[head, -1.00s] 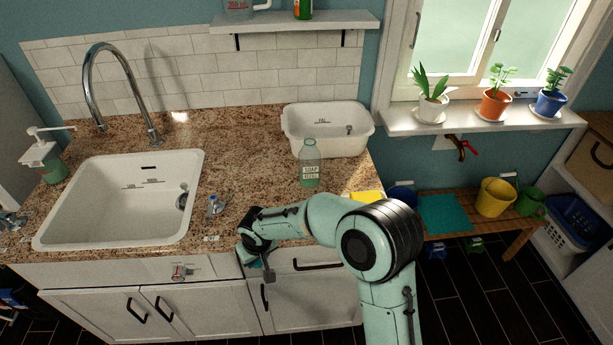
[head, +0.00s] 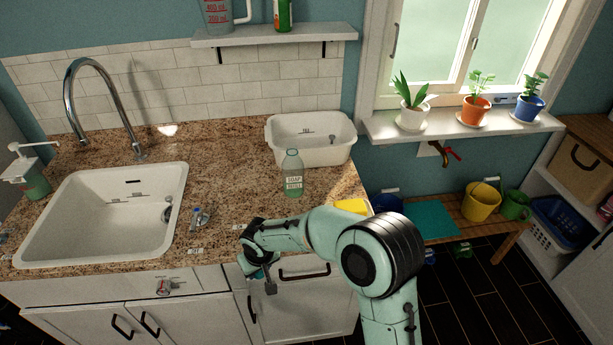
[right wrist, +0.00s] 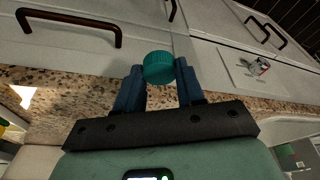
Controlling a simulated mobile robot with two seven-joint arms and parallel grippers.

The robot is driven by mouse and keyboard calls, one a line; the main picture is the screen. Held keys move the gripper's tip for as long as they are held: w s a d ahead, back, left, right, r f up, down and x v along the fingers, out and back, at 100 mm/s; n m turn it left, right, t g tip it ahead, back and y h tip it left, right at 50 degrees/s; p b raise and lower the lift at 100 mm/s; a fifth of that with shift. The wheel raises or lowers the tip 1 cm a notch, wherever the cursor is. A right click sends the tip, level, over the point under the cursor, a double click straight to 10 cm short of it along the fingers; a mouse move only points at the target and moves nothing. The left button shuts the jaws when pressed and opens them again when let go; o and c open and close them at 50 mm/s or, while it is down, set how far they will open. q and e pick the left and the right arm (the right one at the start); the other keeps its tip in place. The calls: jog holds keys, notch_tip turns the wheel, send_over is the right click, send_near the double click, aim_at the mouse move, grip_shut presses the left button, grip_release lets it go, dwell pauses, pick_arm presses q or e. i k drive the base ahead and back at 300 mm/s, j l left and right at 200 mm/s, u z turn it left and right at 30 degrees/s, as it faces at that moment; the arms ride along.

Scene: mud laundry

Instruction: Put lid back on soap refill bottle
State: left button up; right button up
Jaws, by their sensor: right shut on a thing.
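The soap refill bottle (head: 292,178), clear green with a white label, stands upright on the granite counter in front of the white tub. No lid shows on its narrow neck. My right gripper (right wrist: 160,78) is shut on a round ribbed teal lid (right wrist: 159,67), held between its blue fingertips in the right wrist view. In the head view the right gripper (head: 262,275) is low, in front of the cabinet fronts at the counter's front edge, nearer than the bottle and left of it. My left gripper is out of view.
A white tub (head: 310,140) stands behind the bottle. A sink (head: 105,215) with a tall faucet (head: 72,95) is at left, beside a soap dispenser (head: 30,175). A yellow item (head: 352,206) lies at the counter's right edge. Counter around the bottle's left is clear.

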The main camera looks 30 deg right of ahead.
aim_at(293, 170)
jog(key=k+l+z, duration=0.2)
jog(key=l+z, duration=0.15)
jog(key=k+l+z, duration=0.15)
jog(key=l+z, duration=0.15)
jog(key=k+l+z, duration=0.1)
jog(key=l+z, duration=0.25)
